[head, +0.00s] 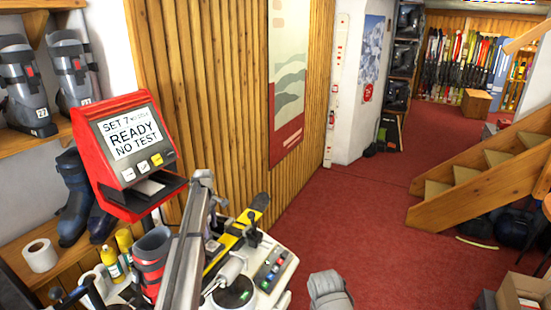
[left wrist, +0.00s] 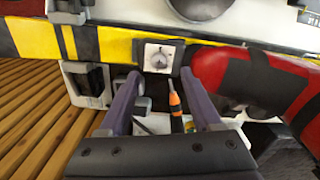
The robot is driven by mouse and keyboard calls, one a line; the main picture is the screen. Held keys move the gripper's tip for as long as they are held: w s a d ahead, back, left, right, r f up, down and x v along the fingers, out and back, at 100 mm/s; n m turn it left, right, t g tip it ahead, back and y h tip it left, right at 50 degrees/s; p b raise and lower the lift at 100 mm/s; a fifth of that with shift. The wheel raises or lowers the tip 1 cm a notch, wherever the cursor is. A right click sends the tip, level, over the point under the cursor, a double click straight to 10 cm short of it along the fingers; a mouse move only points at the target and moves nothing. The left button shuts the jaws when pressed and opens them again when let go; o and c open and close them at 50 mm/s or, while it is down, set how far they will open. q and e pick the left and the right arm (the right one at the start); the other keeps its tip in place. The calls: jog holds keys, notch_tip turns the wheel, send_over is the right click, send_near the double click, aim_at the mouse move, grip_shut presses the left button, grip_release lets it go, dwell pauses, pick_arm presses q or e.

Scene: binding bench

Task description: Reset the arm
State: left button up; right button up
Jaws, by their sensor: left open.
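My left gripper (head: 208,195) is beside the yellow and black ski (head: 222,252), on its wall side. In the left wrist view its two fingers (left wrist: 162,88) are spread and nothing is gripped. An orange-handled tool (left wrist: 175,103) shows between them, and a small dial (left wrist: 158,57) lies just beyond the fingertips. The red tester screen (head: 130,135) reads "READY NO TEST".
A control panel with coloured buttons (head: 271,268) is at the bench's right side. Bottles (head: 112,262) and a white roll (head: 40,255) stand at left. A slatted wood wall (head: 200,90) is behind. Red carpet (head: 350,215) is clear to the right.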

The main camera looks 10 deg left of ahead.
pick_arm(q)
jog(key=s+d+m, duration=0.1)
jog(key=s+d, duration=0.2)
jog(key=d, duration=0.1)
jog(key=s+d+f+m+b, duration=0.1)
jog(key=s+d+m, duration=0.1)
jog(key=d, duration=0.3)
jog(key=s+d+f+m, duration=0.1)
jog(key=s+d+m, duration=0.1)
jog(key=s+d, duration=0.2)
jog(key=shift+s+d+b, duration=0.1)
jog(key=shift+d+b, duration=0.05)
jog(key=shift+b, duration=0.25)
jog(key=s+d+f+m+b, duration=0.1)
jog(key=s+d+m, duration=0.4)
jog(key=s, duration=0.5)
jog(key=s+d+f+m+b, duration=0.1)
jog(key=s+d+m, duration=0.4)
jog(key=s, duration=0.5)
jog(key=s+d+f+m+y+b, duration=0.1)
jog(key=s+d+f+m+b, duration=0.1)
jog(key=s+d+m, duration=0.3)
jog(key=s+d, duration=0.4)
jog(key=s, duration=0.1)
